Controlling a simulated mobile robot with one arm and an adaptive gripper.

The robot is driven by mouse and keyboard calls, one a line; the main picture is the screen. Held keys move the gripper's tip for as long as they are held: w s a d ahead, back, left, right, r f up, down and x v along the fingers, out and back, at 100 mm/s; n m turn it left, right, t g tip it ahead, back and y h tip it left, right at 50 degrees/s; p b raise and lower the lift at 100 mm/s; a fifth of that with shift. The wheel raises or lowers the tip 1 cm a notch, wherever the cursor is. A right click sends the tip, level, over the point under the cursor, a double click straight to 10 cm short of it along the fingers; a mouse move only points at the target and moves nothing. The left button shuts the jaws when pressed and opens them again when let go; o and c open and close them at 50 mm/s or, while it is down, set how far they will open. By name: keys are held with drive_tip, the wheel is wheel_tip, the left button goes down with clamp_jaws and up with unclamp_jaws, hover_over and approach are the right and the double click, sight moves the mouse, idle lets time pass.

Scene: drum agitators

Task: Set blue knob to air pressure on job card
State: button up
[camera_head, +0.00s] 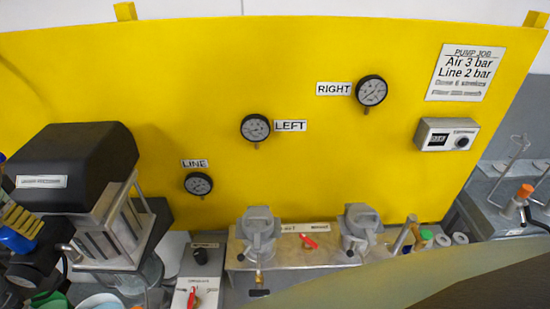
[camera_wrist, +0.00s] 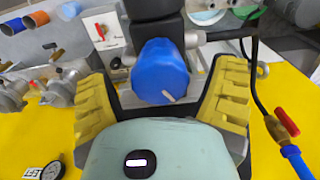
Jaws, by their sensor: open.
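The blue knob (camera_wrist: 158,68) is in the middle of the wrist view, a faceted cap with a small pale pointer at its lower edge. In the head view part of it shows at the far left (camera_head: 14,240). My gripper (camera_wrist: 163,80) is open, its yellow pads on either side of the knob with visible gaps, so I see no grip. In the head view a yellow pad (camera_head: 22,218) is beside the knob. The job card (camera_head: 465,72) at upper right reads "Air 3 bar" and "Line 2 bar".
Gauges marked LINE (camera_head: 198,184), LEFT (camera_head: 255,128) and RIGHT (camera_head: 371,90) sit on the yellow panel (camera_head: 310,50). A black-topped machine (camera_head: 75,160) stands close by. A hose with a red-handled valve (camera_wrist: 287,121) hangs right of my gripper in the wrist view.

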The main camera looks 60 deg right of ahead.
sight(10, 229)
wheel_tip(10, 229, up, 10)
drive_tip(key=shift+f, duration=0.25)
